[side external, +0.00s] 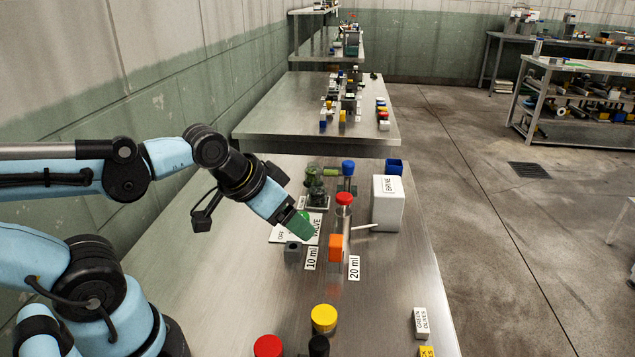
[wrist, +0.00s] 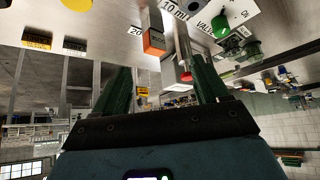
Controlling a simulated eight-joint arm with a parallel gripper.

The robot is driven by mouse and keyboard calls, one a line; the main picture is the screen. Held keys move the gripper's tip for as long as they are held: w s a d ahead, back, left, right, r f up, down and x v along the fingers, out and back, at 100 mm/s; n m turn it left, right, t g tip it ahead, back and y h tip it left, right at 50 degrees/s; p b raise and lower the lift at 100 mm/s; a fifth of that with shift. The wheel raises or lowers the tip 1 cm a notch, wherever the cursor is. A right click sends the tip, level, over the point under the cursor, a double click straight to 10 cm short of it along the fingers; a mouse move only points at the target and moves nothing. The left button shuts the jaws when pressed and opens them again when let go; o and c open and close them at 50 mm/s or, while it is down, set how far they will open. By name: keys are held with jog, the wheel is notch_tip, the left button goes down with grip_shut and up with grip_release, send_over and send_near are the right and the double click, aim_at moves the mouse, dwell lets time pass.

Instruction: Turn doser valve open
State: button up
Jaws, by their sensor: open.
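The doser valve has a green knob (wrist: 219,27) beside a white plate (side external: 283,236) lettered VALVE, with ON legible in the wrist view and OFF in the side view. In the side view my gripper (side external: 302,226) is over this plate and hides much of the valve. In the wrist view my gripper (wrist: 161,62) has its two green fingers spread with nothing held between them. The knob is beyond the right finger and outside the gap. An orange block (side external: 335,246) stands at the doser, and it also shows in the wrist view (wrist: 154,42).
A red-capped clear container (side external: 344,200) stands close right of my gripper, near a white BRINE box (side external: 388,213). The 10 ml (side external: 310,258) and 20 ml (side external: 354,268) labels lie in front. Yellow (side external: 324,318) and red (side external: 268,346) lids are nearer. The left tabletop is clear.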

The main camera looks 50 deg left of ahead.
jog(key=shift+w, duration=0.1)
jog(key=shift+c, duration=1)
jog(key=w+a+f+n+g, duration=0.2)
jog(key=w+a+n+g, duration=0.6)
jog(key=w+a, duration=0.45)
jog(key=shift+n+t, duration=0.4)
jog(key=shift+n, duration=0.1)
jog(key=f, duration=1.1)
jog(key=shift+s+a+f, duration=0.1)
jog(key=shift+a, duration=0.2)
jog(key=c, duration=1)
jog(key=shift+c, duration=0.2)
